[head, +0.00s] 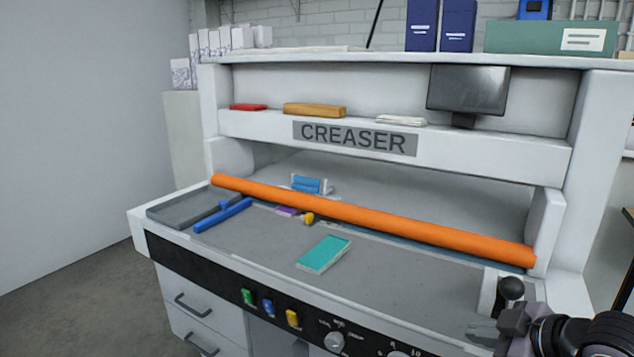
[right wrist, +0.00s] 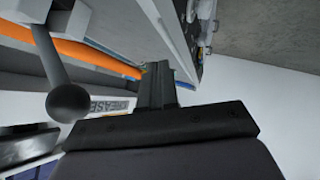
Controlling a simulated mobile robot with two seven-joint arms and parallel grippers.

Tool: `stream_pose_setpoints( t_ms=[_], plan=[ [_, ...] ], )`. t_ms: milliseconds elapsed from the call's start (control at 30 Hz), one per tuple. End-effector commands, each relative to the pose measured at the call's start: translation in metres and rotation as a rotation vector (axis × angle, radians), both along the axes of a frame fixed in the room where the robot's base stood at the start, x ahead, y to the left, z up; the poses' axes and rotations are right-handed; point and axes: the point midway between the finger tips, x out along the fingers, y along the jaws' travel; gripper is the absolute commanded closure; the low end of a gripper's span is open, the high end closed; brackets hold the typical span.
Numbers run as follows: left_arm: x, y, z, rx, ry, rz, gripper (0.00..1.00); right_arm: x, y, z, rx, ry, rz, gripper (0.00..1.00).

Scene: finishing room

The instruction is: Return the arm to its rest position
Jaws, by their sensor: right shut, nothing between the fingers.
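My right gripper (head: 484,331) is at the lower right of the head view, in front of the creaser's right front corner. Its fingers (right wrist: 157,84) are shut with nothing between them, and they show dark in the middle of the right wrist view. A black ball-ended lever (head: 511,289) stands right by the gripper in the head view. Its round knob (right wrist: 68,102) is close on the left in the right wrist view, apart from the fingers. My left gripper is in neither view.
The creaser (head: 355,138) has an orange roller (head: 370,217) across its bed. A teal pad (head: 324,254) and a blue bar (head: 222,215) lie on the bed. Coloured switches (head: 268,308) and knobs line the front panel. Open floor (head: 75,290) is at the left.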

Motion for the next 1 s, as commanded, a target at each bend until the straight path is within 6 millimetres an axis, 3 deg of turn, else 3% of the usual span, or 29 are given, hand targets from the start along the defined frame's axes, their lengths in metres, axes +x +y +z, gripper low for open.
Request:
stream_pose_setpoints(
  t_ms=[33,267,500,733,867,1000],
  plan=[
    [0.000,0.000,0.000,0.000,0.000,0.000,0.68,-0.004,0.011,-0.025,0.057,0.010,-0.017,1.00],
    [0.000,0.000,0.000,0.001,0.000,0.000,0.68,-0.033,0.044,-0.115,0.243,0.026,-0.143,1.00],
    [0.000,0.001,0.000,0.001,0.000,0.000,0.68,-0.097,0.075,-0.198,0.374,0.068,-0.315,1.00],
    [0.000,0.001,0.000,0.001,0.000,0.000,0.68,-0.156,0.097,-0.243,0.424,0.106,-0.448,1.00],
    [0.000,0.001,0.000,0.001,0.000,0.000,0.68,-0.172,0.102,-0.252,0.429,0.116,-0.479,1.00],
    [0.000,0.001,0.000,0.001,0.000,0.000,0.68,-0.175,0.103,-0.254,0.431,0.118,-0.485,1.00]
  ],
)
